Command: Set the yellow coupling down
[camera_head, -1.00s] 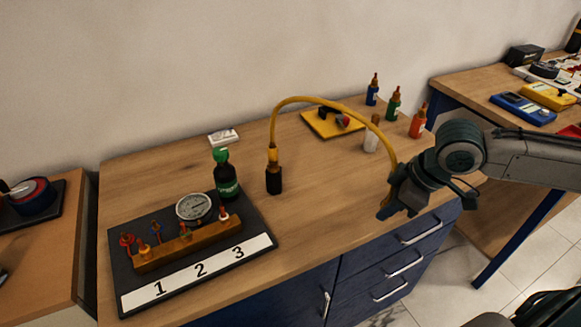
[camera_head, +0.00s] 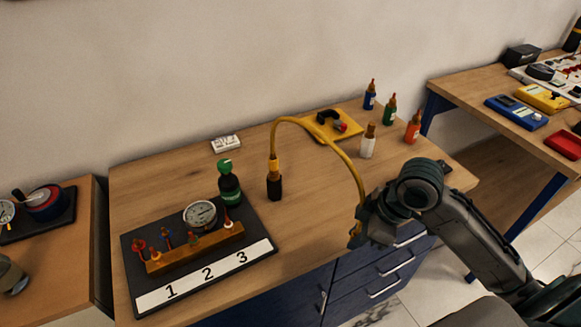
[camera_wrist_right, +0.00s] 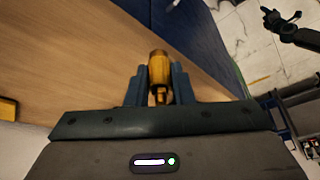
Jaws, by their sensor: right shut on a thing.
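The yellow coupling (camera_wrist_right: 159,68) is between the fingers of my right gripper (camera_wrist_right: 160,85) in the right wrist view. In the head view my right gripper (camera_head: 357,235) is at the bench's front edge, above the drawers; its fingertips and the coupling are mostly hidden there. A yellow hose (camera_head: 318,126) arches from this gripper to a black fitting (camera_head: 274,188) standing on the bench (camera_head: 310,215). I cannot tell how high the coupling is above the bench.
A black board (camera_head: 133,268) with a gauge (camera_head: 200,214), a brass manifold and numbers 1 to 3 lies at left. Small bottles and a yellow plate (camera_head: 330,126) are at the back right. The bench's middle is clear.

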